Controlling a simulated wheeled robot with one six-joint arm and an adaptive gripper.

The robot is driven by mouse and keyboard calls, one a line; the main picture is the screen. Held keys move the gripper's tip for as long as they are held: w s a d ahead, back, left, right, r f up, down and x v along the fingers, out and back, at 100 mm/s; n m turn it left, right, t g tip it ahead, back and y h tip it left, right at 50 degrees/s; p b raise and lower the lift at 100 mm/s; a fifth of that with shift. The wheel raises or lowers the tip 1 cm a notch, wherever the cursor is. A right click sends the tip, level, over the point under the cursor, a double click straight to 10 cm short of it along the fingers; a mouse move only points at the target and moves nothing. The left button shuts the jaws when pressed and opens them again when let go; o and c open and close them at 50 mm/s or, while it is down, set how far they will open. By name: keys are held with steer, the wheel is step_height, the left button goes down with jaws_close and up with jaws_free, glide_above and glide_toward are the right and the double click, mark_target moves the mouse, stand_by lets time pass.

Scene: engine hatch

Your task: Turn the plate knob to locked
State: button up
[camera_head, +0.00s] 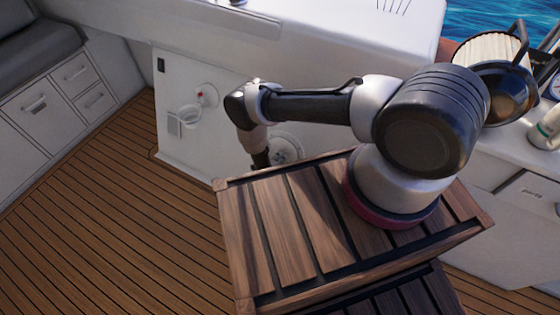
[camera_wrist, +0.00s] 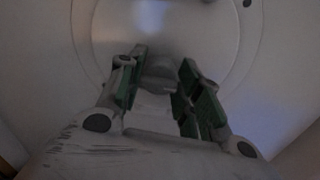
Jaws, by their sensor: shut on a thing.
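The round pale plate (camera_head: 288,147) is set in the white panel in the head view, partly hidden by my arm. The plate (camera_wrist: 225,45) also fills the upper middle of the wrist view. The plate knob (camera_wrist: 160,70) is a grey grip at its centre. My gripper (camera_wrist: 160,78) has its green-padded fingers on either side of the knob and is shut on it. The knob's exact angle is hard to read in the dim wrist view. In the head view my gripper (camera_head: 261,160) points down at the plate, its fingertips hidden.
A white cup-like fitting (camera_head: 188,115) and a small red part (camera_head: 200,98) are on the panel left of the plate. A pot (camera_head: 497,75) stands on the right counter. Drawers (camera_head: 75,88) line the left wall. The wooden deck (camera_head: 110,200) is clear.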

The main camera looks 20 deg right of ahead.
steer(key=o, duration=1)
steer(key=v, duration=1.2)
